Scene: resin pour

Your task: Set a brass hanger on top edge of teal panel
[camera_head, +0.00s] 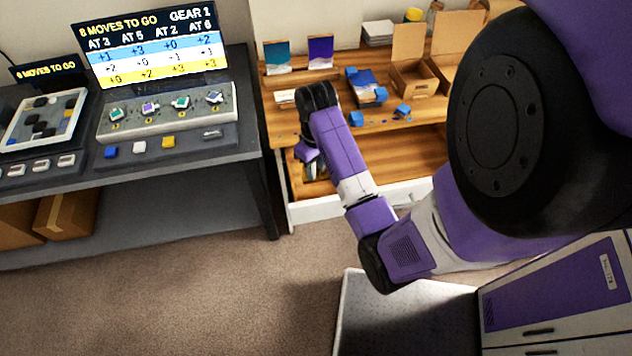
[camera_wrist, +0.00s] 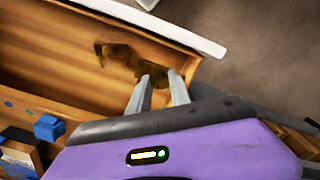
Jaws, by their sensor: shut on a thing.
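The teal panel (camera_head: 277,57) stands upright at the back left of the wooden desk in the head view. My gripper (camera_wrist: 160,82) reaches into the open drawer below the desk top. Its two grey fingers are close together in the wrist view, shut on a small brown-gold piece (camera_wrist: 162,76) that looks like a brass hanger. The fingers partly hide it. Another brown-gold shape (camera_wrist: 120,54), perhaps more hangers or a shadow, lies on the drawer floor beside the fingertips. In the head view my wrist mostly hides the gripper, low over the drawer. I see no hanger on the teal panel.
The open drawer (camera_wrist: 55,45) has a white front. A purple panel (camera_head: 320,51) stands right of the teal one. Blue blocks (camera_head: 356,118) and open cardboard boxes (camera_head: 414,78) occupy the desk. A console table (camera_head: 180,145) with a screen stands at left.

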